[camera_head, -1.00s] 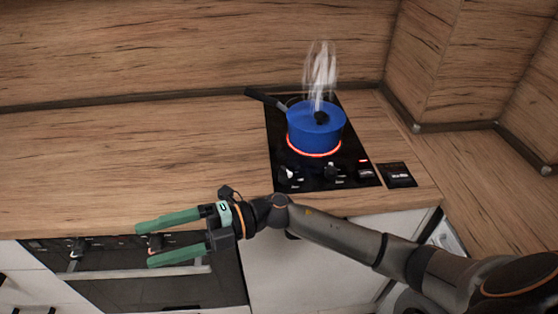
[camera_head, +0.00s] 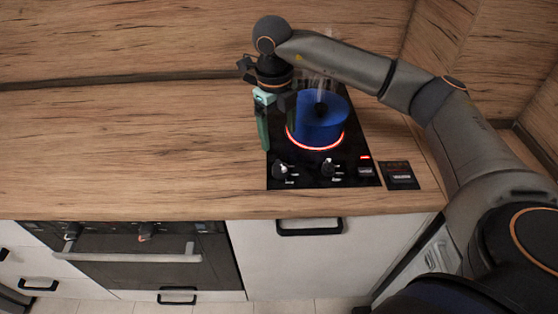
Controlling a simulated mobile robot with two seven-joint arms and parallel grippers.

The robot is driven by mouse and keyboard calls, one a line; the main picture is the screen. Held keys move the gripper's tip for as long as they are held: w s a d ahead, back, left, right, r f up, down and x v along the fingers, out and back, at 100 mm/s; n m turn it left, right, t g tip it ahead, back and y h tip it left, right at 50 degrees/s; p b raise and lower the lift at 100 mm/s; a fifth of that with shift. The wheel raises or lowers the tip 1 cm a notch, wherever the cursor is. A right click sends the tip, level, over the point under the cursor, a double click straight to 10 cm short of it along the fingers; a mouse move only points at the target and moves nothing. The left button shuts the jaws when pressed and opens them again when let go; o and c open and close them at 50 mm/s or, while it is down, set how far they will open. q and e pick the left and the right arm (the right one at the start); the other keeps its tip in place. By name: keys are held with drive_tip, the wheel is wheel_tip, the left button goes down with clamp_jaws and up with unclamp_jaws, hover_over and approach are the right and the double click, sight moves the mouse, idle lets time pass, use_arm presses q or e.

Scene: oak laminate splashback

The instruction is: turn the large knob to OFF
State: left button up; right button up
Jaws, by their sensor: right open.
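The black cooktop (camera_head: 310,182) is set in the oak counter. Two knobs stand on its front strip, a left knob (camera_head: 280,169) and a right knob (camera_head: 327,168). I cannot clearly tell which is larger, nor read their markings. A red glowing ring (camera_head: 318,149) shows under the blue pot. My right gripper (camera_head: 278,138) points down at the cooktop's left edge, just left of the pot and behind the left knob. It is open, its green fingers apart, and touches neither knob. My left gripper is out of view.
The steaming blue pot (camera_head: 322,122) sits on the burner, its handle hidden behind my right arm. A small black panel (camera_head: 399,175) lies right of the cooktop. An oven (camera_head: 135,250) with knobs is below the counter. The counter's left side is clear.

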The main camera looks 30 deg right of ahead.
sight(280, 164)
drive_tip(key=f, duration=0.3)
drive_tip(key=f+p, duration=0.1)
drive_tip(key=f, duration=0.7)
drive_tip(key=shift+d, duration=0.25)
drive_tip(key=shift+c, duration=0.3)
clamp_jaws()
